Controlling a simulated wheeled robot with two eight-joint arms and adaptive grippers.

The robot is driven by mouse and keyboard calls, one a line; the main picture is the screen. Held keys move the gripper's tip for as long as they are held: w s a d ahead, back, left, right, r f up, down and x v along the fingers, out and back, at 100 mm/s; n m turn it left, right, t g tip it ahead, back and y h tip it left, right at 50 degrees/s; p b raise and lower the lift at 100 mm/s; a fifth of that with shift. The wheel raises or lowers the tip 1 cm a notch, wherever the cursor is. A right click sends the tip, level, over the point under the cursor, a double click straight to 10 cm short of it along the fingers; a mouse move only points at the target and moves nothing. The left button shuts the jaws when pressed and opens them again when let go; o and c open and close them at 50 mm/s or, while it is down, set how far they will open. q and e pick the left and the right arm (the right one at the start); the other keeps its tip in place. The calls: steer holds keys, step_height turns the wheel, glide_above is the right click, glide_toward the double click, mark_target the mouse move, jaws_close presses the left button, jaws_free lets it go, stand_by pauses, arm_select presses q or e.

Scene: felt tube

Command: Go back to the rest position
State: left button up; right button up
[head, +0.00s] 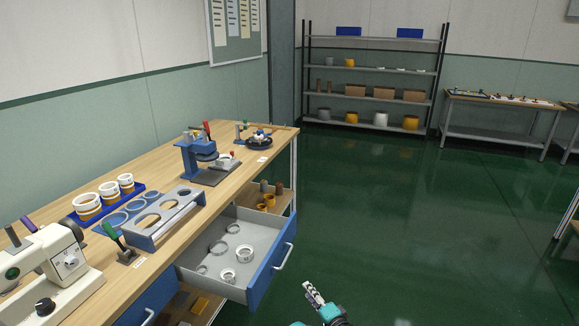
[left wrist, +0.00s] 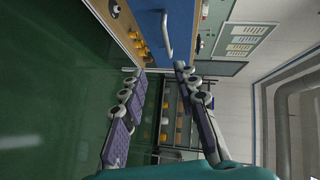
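My left gripper (head: 313,293) is at the bottom of the head view, over the green floor, to the right of the workbench and its open drawer. In the left wrist view its two fingers (left wrist: 159,72) stand apart with nothing between them. A blue drawer front with a pale handle (left wrist: 166,36) shows beyond the fingertips there. My right gripper is in neither view.
The drawer (head: 271,265) juts out from the wooden workbench (head: 228,190) and holds several pale rings. A grey ring rack (head: 163,217), a blue press (head: 198,155) and a white sewing machine (head: 50,265) stand on the bench. The green floor (head: 400,220) to the right is clear.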

arm_select(q)
steer(key=s+a+r+n+g+h, duration=0.1)
steer(key=s+a+r+n+g, duration=0.2)
steer(key=a+r, duration=0.5)
steer(key=s+a+r+n+g+h, duration=0.15)
steer(key=s+a+r, duration=0.35)
steer(key=a, duration=0.5)
steer(key=s+a+r+n+g+h, duration=0.1)
steer(key=s+a+n+h, duration=0.1)
steer(key=s, duration=1)
steer(key=s+a+r+n+g+h, duration=0.1)
steer(key=s+a+n, duration=0.3)
steer(key=s, duration=0.8)
steer(key=shift+a+r+g+h, duration=0.3)
steer(key=shift+a+g+h, duration=0.1)
steer(key=shift+h, duration=0.15)
steer(key=shift+n, duration=0.25)
